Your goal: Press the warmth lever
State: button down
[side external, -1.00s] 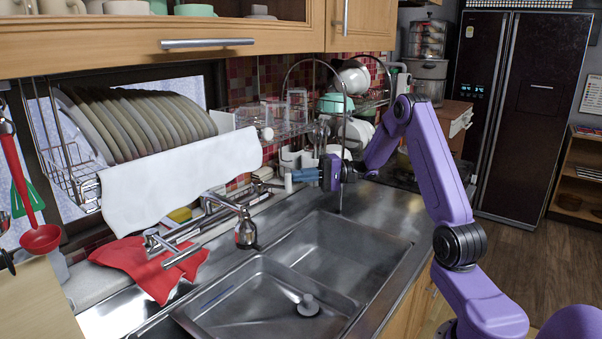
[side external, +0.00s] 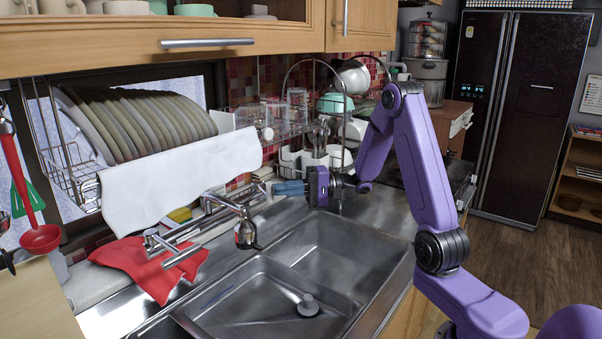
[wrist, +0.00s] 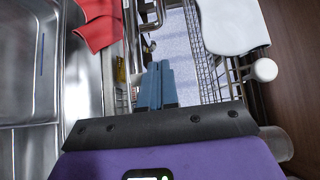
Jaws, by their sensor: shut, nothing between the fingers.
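The chrome wall tap (side external: 205,228) stands behind the sink, with a spout in the middle and a lever-like handle (side external: 182,256) at its left end. Its right end lies close to my fingertips; I cannot tell which handle is the warmth lever. My gripper (side external: 276,188) is shut and empty, its blue fingers pointing left toward the tap's right end. I cannot tell whether they touch it. In the wrist view the blue fingers (wrist: 159,72) are together, below part of the chrome tap (wrist: 149,22).
The double steel sink (side external: 340,255) lies below and in front. A red cloth (side external: 150,265) lies left of the tap. A dish rack with plates (side external: 135,125) and a white cloth (side external: 180,180) hangs above. Cups and utensils (side external: 315,150) stand behind my gripper.

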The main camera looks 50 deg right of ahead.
jog(key=shift+w+a, duration=0.15)
jog(key=shift+a, duration=0.5)
jog(key=s+d, duration=0.3)
jog(key=s, duration=0.9)
jog(key=shift+s+d, duration=0.3)
jog(key=shift+s, duration=0.05)
